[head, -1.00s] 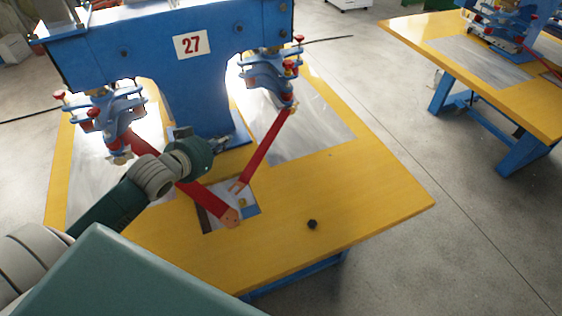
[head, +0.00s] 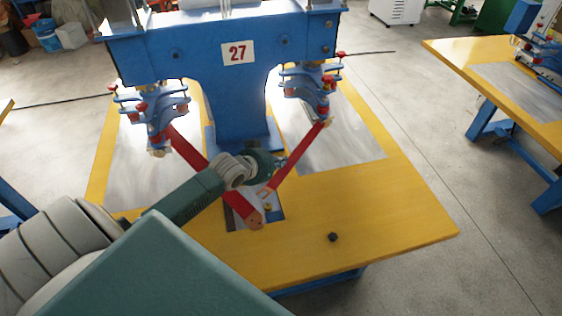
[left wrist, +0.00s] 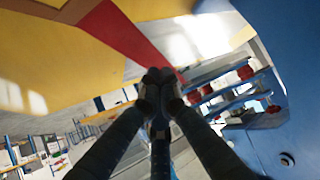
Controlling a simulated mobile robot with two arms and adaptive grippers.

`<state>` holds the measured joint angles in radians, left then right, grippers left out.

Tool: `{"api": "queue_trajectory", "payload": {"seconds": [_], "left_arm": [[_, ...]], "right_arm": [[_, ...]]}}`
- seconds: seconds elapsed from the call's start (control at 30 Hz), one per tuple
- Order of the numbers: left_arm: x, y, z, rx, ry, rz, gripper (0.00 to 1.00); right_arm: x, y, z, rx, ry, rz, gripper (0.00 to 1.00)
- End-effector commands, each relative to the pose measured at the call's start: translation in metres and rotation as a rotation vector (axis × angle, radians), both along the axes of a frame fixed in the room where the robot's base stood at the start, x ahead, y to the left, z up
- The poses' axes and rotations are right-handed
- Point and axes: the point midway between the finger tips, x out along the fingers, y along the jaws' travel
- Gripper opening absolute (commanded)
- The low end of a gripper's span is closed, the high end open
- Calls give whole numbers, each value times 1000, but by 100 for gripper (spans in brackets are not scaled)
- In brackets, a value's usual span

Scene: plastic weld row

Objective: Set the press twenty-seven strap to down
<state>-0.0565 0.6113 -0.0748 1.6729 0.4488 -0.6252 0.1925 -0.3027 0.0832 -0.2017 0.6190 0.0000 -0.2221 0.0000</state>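The press marked 27 (head: 238,53) is a blue frame on a yellow table. Two red straps slope down from its heads. The left strap (head: 187,150) runs behind my left arm to a rounded end near the table's front. The right strap (head: 300,153) runs from the right head down to the middle of the table. My left gripper (head: 280,162) is close to the right strap in the head view. In the left wrist view its fingertips (left wrist: 158,78) are together, with a red strap (left wrist: 122,32) beyond them; contact is unclear. My right gripper is out of view.
The yellow table (head: 400,215) has bare room at the front right. Grey plates (head: 335,145) lie under the heads. Another yellow table (head: 470,65) with a press stands at the right.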

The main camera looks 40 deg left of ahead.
Motion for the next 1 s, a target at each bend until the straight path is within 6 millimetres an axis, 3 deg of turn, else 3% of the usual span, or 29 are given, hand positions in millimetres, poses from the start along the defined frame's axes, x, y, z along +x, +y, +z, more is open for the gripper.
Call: {"api": "queue_trajectory", "payload": {"seconds": [0.2,0.57,0.67,0.8,1.0], "left_arm": [[3,0,-13,1,-3,0,0],[3,0,-16,1,-3,-1,0],[3,0,-29,0,-2,0,0],[4,0,-60,-2,-35,0,0],[10,0,-81,-1,-97,0,0]], "right_arm": [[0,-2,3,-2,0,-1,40],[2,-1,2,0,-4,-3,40],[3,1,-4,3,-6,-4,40],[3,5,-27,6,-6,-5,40],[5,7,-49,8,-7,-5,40]]}}
